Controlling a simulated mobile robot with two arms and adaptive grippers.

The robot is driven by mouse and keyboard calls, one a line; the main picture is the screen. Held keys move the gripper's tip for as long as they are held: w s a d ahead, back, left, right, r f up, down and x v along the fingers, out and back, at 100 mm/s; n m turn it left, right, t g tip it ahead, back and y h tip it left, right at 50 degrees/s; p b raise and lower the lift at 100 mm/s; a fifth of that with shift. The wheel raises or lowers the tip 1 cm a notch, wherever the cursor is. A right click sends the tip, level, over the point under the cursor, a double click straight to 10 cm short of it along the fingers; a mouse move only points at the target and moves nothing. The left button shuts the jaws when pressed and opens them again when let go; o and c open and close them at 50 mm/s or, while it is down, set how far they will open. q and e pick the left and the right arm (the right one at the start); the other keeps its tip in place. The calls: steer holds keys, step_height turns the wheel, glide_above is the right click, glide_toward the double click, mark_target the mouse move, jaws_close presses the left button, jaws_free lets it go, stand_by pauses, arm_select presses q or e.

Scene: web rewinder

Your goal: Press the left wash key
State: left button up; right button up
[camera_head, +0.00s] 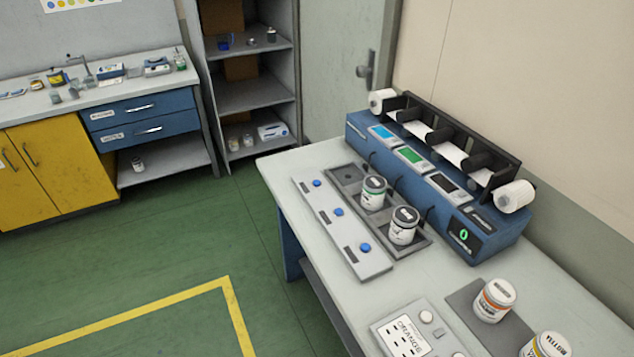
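A pale grey key strip (345,235) lies along the near-left edge of the bench, in front of the blue machine. It carries three round blue keys: the far, leftmost key (317,183), the middle key (338,212) and the near, rightmost key (365,247). Each has a small dark label beside it, too small to read. Nothing covers or touches the keys. Neither of my grippers shows in the head view.
The blue machine (480,234) has several paper rolls and three small screens. Two jars, one green-banded (373,192) and one dark-lidded (404,225), stand on a dark tray (346,173). Green floor is clear left of the bench.

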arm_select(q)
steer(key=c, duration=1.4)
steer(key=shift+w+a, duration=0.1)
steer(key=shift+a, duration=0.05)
